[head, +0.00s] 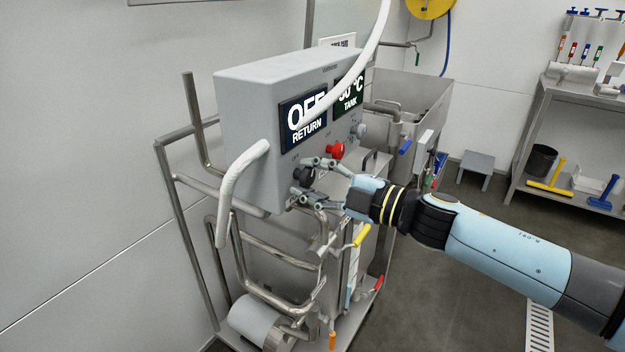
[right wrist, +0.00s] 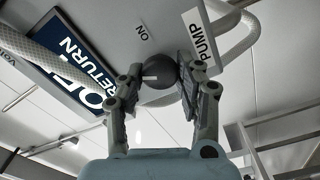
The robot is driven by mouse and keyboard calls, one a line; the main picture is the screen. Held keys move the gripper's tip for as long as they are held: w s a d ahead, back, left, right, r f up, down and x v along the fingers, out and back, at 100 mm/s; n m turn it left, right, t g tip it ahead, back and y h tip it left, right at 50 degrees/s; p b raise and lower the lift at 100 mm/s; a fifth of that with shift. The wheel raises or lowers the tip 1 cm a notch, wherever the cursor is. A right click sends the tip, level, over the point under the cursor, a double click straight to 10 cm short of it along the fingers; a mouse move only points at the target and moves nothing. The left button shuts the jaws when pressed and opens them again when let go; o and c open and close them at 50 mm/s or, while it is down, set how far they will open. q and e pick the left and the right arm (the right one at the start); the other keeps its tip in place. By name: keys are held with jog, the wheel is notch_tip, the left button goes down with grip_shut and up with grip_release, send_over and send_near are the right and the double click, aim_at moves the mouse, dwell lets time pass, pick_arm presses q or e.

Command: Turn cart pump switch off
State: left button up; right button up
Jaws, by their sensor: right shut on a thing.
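The cart's grey control box (head: 250,110) carries a display reading OFF RETURN (head: 305,118). The black pump switch knob (head: 304,176) is on the lower part of the box's front face. In the right wrist view the round dark knob (right wrist: 158,82) has a white pointer mark, beside a PUMP label (right wrist: 204,42) and the word ON. My right gripper (head: 308,179) is at the knob, with a finger on either side, shut on it. It also shows in the right wrist view (right wrist: 158,88). My left gripper is not in view.
A red knob (head: 336,150) sits just above and right of the gripper. A white hose (head: 362,70) crosses the box front. Steel pipes and a yellow-handled valve (head: 362,235) lie below.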

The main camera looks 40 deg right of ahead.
jog(key=n, duration=0.2)
jog(key=n+b, duration=0.1)
jog(key=n, duration=0.1)
jog(key=shift+f+n, duration=0.2)
jog(key=shift+n, duration=0.2)
dwell(0.4)
jog(key=o, duration=1.1)
jog(key=shift+o, duration=0.2)
jog(key=shift+s, duration=0.1)
jog(key=v, duration=1.2)
jog(key=shift+b, duration=0.3)
